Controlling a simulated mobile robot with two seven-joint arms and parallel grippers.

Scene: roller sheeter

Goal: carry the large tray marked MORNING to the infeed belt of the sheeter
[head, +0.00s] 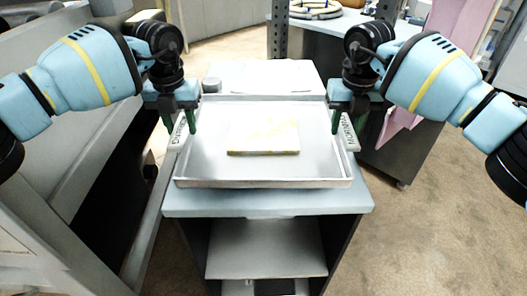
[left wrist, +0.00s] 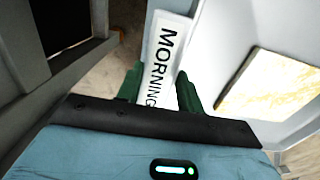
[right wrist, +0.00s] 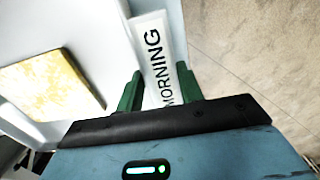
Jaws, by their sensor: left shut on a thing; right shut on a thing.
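The large white tray (head: 210,172) sits over the top of a small cabinet in the head view, with a pale yellowish slab (head: 263,136) lying in it. A label reading MORNING is on its left handle (left wrist: 164,55) and on its right handle (right wrist: 152,50). My left gripper (head: 180,128) is shut on the left handle, its green fingers either side of it. My right gripper (head: 348,126) is shut on the right handle in the same way. Whether the tray touches the cabinet top is hard to tell.
The cabinet (head: 270,203) has a light top and open shelves below. A large grey machine (head: 60,200) stands close on the left. Behind are a table (head: 330,25) with a ringed object and a pink sheet (head: 408,95) at right. Brown floor (head: 440,230) is free at the right.

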